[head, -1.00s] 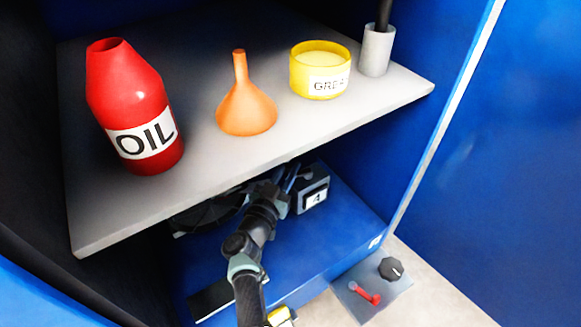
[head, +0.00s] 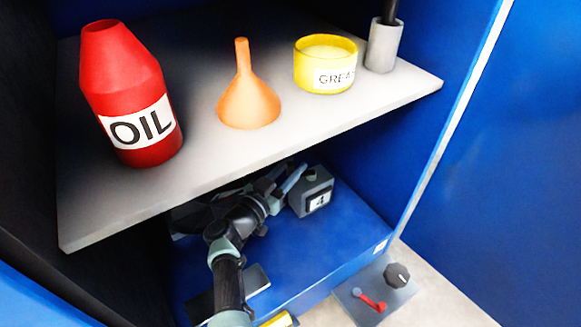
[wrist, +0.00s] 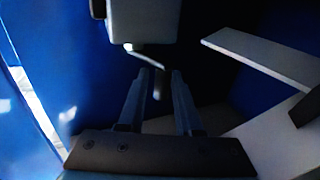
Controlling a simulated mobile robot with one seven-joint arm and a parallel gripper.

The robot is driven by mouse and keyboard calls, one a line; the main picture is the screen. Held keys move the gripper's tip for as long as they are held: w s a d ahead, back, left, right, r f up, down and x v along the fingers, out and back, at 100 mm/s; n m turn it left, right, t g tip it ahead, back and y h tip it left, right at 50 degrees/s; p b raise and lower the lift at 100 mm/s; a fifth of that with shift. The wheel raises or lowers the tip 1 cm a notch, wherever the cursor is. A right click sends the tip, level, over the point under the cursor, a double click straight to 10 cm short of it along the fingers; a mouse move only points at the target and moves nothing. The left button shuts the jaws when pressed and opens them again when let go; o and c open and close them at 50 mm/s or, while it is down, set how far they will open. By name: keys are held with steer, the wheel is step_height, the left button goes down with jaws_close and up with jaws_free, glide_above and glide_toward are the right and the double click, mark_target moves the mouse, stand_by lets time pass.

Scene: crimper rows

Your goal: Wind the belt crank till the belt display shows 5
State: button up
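The belt display (head: 319,201) is a small white window reading 4. It is on the front of a grey box (head: 297,199) on the blue ledge under the shelf. My gripper (head: 298,176) is at the left of this box, partly hidden by its own wrist and the shelf. In the wrist view the box's underside (wrist: 142,20) is at the top, with a thin crank arm coming from it. The crank's handle (wrist: 160,86) lies between my two fingers (wrist: 162,76). The fingers are apart, with narrow dark gaps beside the handle. The crank is not clear in the head view.
The grey shelf (head: 210,165) above holds a red oil bottle (head: 130,95), orange funnel (head: 247,103), yellow grease tub (head: 325,65) and grey cup (head: 382,45). A plate with a red lever (head: 370,301) and black knob (head: 397,275) sits lower right.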

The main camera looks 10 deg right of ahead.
steer(key=shift+o, duration=1.1)
steer(key=shift+a, duration=0.2)
steer(key=shift+s+a+r+p, duration=0.15)
steer(key=shift+s+a+p, duration=0.1)
steer(key=shift+p, duration=0.2)
steer(key=p+v, duration=0.6)
steer(key=v, duration=0.5)
steer(key=shift+s+d, duration=0.1)
steer(key=shift+s, duration=0.1)
